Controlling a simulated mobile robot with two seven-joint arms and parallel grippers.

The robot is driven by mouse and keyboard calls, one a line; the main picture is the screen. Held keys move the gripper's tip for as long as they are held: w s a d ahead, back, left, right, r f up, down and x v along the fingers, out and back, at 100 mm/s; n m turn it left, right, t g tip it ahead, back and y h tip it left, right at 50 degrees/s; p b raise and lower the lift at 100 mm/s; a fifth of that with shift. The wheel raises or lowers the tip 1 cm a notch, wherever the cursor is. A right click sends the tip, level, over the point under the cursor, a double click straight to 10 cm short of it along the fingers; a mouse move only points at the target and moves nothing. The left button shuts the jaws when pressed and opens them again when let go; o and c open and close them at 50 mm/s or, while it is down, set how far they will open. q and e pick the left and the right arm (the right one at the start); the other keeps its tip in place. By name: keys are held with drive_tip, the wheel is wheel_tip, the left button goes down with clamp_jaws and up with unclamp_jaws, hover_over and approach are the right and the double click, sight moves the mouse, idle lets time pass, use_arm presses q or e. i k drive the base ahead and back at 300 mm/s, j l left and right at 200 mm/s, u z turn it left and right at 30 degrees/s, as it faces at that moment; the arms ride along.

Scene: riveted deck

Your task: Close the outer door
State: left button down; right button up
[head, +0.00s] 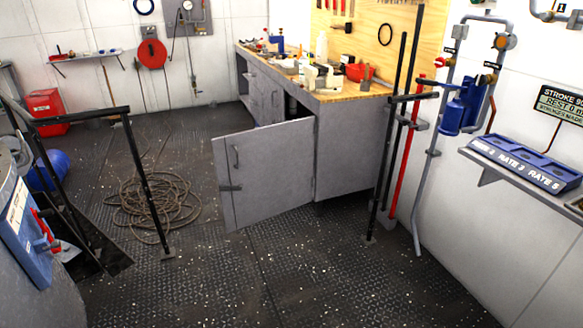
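A grey cabinet door (262,172) with a dark handle stands swung open below the wooden workbench, in the middle of the head view. I cannot tell whether it is the outer door; no door in view is marked so. At the left edge a curved grey body carries a blue panel (30,238) with a red handle (45,232); it is cut off by the frame, and I cannot tell whether it has a door. Neither of my grippers is in view.
Dark railings (145,180) stand at the left around a floor opening. A coiled rope (155,198) lies on the deck. Black and red upright poles (405,130) stand right of the bench (345,95). A blue-fronted shelf (525,165) juts from the right wall. The front deck is clear.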

sight(273, 164)
drive_tip(key=i+l+u, duration=0.1)
drive_tip(key=i+u, duration=0.15)
drive_tip(key=i, duration=0.3)
drive_tip(key=i+l+u, duration=0.2)
drive_tip(key=i+l, duration=0.45)
drive_tip(key=i, duration=0.15)
drive_tip(key=i+l+u, duration=0.25)
drive_tip(key=i+l, duration=0.5)
drive_tip(key=i+l+u, duration=0.2)
drive_tip(key=i+l, duration=0.5)
drive_tip(key=l, duration=0.2)
